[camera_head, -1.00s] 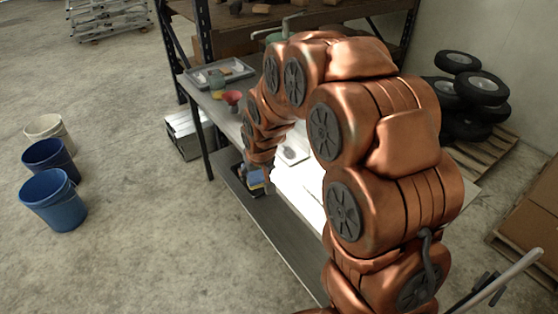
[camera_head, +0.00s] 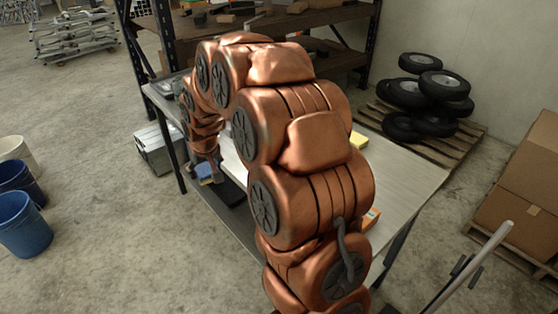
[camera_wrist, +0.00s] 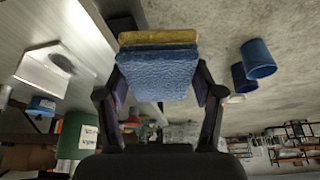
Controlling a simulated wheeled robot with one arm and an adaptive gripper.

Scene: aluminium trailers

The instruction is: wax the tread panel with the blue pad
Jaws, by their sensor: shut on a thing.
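My gripper (camera_wrist: 158,95) is shut on a blue pad (camera_wrist: 157,72) with a rough face and a yellow layer (camera_wrist: 158,38). In the head view the blue pad (camera_head: 205,169) is small, below the end of my arm and beside the workbench's long edge. It appears clear of any surface. My gripper's fingers are mostly hidden by my arm in that view. I cannot pick out the tread panel for certain. A pale folded or angled piece (camera_wrist: 40,75) lies on the light bench surface in the wrist view.
The workbench (camera_head: 405,178) has a clear right end, with a yellow item (camera_head: 359,141) and an orange box (camera_head: 372,217) partly behind my arm. Blue buckets (camera_head: 25,228) stand at left. Stacked wheels (camera_head: 430,95) on a pallet and cardboard boxes (camera_head: 515,205) are at right.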

